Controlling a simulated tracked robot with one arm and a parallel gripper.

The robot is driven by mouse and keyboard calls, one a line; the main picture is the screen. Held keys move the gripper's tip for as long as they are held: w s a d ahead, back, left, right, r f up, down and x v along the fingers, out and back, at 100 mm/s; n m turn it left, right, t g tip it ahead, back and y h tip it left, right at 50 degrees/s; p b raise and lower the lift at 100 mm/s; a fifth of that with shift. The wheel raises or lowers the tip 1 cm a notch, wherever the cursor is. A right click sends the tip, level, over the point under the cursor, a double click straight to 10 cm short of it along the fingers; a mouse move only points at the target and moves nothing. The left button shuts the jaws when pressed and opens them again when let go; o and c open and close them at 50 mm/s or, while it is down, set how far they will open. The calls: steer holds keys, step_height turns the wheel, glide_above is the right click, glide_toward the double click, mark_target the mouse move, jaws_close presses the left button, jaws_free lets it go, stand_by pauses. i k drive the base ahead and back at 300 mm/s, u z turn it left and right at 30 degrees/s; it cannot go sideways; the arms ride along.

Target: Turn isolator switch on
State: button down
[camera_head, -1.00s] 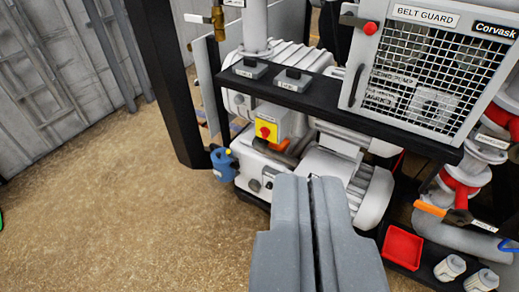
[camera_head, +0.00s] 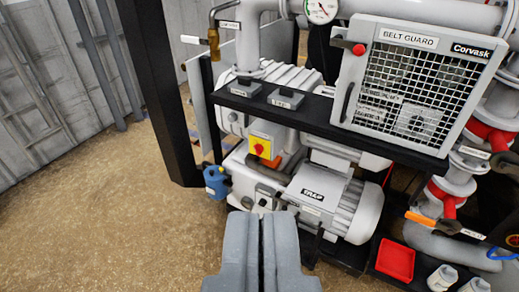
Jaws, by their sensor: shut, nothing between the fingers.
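The isolator switch (camera_head: 260,147) is a red rotary knob on a yellow plate, set on a small grey box on the pump unit, left of the picture's middle. Its exact knob angle is too small to tell. My gripper (camera_head: 261,218) is at the bottom middle, below the switch in the picture. Its two grey fingers are shut with nothing between them, and they look apart from the switch. The switch is fully in view and nothing covers it.
A black shelf (camera_head: 310,112) with two small grey boxes runs above the switch. A black post (camera_head: 165,100) stands to the left. A belt guard (camera_head: 420,85) is at upper right, a motor (camera_head: 325,195) right of my gripper, a blue canister (camera_head: 216,183) lower left. Open floor lies left.

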mark_target(258, 148)
steer(key=i, duration=0.45)
steer(key=k, duration=1.3)
steer(key=z, duration=0.3)
steer(key=i, duration=1.95)
steer(key=u, duration=0.65)
steer(key=i, duration=0.3)
steer(key=u, duration=0.4)
